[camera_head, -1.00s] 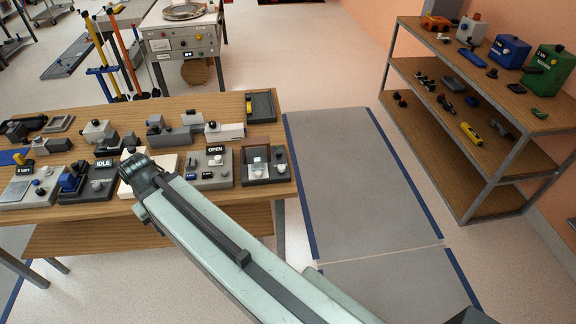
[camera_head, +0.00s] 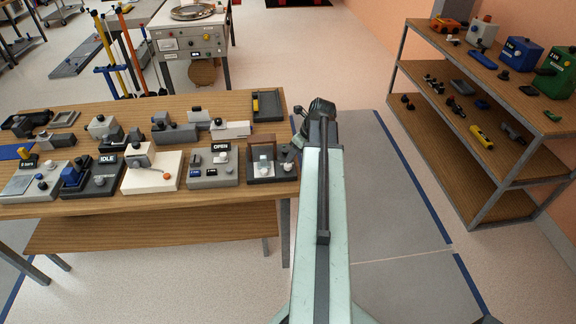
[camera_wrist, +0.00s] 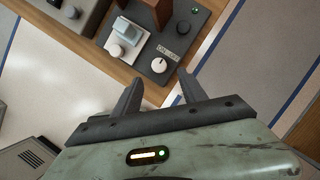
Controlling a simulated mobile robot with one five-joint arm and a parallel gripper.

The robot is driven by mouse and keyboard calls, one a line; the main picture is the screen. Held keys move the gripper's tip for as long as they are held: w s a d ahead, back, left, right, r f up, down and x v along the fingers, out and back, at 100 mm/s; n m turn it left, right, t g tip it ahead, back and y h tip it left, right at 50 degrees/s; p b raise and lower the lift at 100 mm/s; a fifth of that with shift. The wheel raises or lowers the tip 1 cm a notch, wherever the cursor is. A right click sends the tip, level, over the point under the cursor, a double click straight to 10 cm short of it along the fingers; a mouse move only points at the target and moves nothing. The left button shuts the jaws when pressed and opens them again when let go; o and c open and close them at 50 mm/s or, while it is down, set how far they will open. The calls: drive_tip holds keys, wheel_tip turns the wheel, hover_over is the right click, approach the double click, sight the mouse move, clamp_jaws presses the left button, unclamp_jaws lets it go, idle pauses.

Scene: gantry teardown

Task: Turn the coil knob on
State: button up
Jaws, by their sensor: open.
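A dark grey device (camera_head: 258,181) sits at the right end of the wooden table; it also shows in the wrist view (camera_wrist: 141,57). It carries a round white-topped knob (camera_wrist: 159,66) beside a small label plate (camera_wrist: 168,49) whose text is too blurred to read. Another small knob (camera_wrist: 116,51) and a pale block (camera_wrist: 127,30) sit to its left. Which knob is the coil knob I cannot confirm. My gripper (camera_wrist: 160,90) is open and empty, its fingers apart just short of the labelled knob. In the head view my gripper's fingertips are hidden behind the wrist.
A grey OPEN panel (camera_head: 212,175) and a white device (camera_head: 153,184) stand to the left on the table. Shelves (camera_head: 480,150) stand at the far right. The grey floor mat (camera_head: 375,175) right of the table is clear.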

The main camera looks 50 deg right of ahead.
sight(288, 165)
drive_tip(key=b+x, duration=0.7)
drive_tip(key=x, duration=0.1)
drive_tip(key=shift+a+r, duration=0.1)
clamp_jaws()
